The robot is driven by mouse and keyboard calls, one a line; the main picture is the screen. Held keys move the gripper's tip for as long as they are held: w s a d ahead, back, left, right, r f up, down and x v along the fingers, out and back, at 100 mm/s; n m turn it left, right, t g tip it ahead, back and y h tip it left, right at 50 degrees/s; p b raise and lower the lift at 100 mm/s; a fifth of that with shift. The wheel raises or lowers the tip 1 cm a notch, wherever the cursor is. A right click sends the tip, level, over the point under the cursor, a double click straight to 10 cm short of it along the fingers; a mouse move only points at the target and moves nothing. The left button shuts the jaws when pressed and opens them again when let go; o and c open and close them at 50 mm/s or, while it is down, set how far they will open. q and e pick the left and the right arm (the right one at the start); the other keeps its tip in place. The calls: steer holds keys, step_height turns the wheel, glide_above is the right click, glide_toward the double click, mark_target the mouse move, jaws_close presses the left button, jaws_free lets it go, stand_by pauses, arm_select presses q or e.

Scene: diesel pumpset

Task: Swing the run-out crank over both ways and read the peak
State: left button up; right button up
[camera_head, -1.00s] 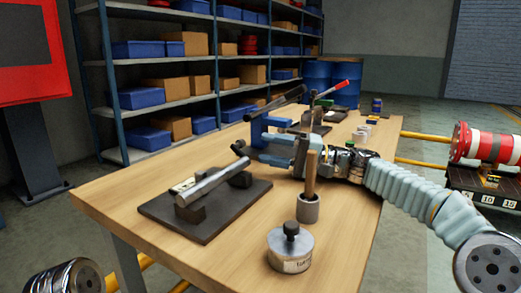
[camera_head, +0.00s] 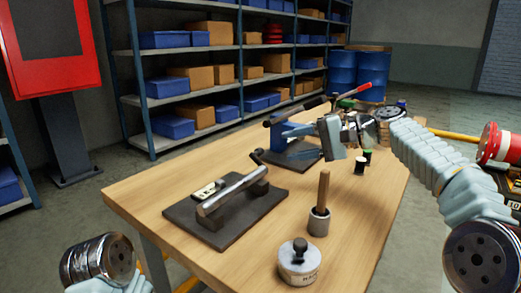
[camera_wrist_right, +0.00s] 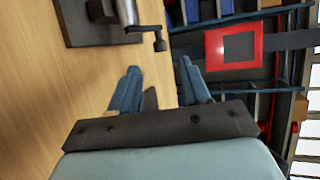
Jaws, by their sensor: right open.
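The run-out fixture is a dark plate (camera_head: 232,222) on the near left of the bench, with a steel shaft (camera_head: 228,194) lying on supports. A small crank (camera_head: 257,157) is at the shaft's far right end; it also shows in the right wrist view (camera_wrist_right: 160,43). A small pale gauge (camera_head: 207,190) with dark marks lies beside the shaft; its reading is too small to make out. My right gripper (camera_head: 281,143) has blue fingers, open and empty, just right of the crank and apart from it. In the right wrist view the crank lies beyond the fingertips (camera_wrist_right: 158,75). My left gripper is out of view.
A cup with a wooden-handled tool (camera_head: 319,222) and a round knobbed weight (camera_head: 299,262) stand at the front right of the bench. The bench front (camera_head: 170,250) is clear.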

mark_target(262, 150)
steer(key=x, duration=0.9)
steer(key=shift+a, duration=0.25)
jaws_close()
steer(key=shift+d+f, duration=0.1)
steer(key=shift+f, duration=0.1)
steer(key=y+b, duration=0.1)
steer(key=b, duration=0.1)
steer(key=n+y+b, duration=0.1)
steer(key=b, duration=0.2)
steer(key=y+b, duration=0.1)
steer(key=b, duration=0.1)
steer(key=shift+s+d+r+t+b, duration=0.2)
steer(key=shift+d+r+t+b, duration=0.1)
steer(key=shift+d+t+b, duration=0.1)
steer(key=shift+r+y, duration=0.2)
steer(key=shift+y, duration=0.1)
steer(key=shift+r+n, duration=0.25)
steer(key=shift+n, duration=0.05)
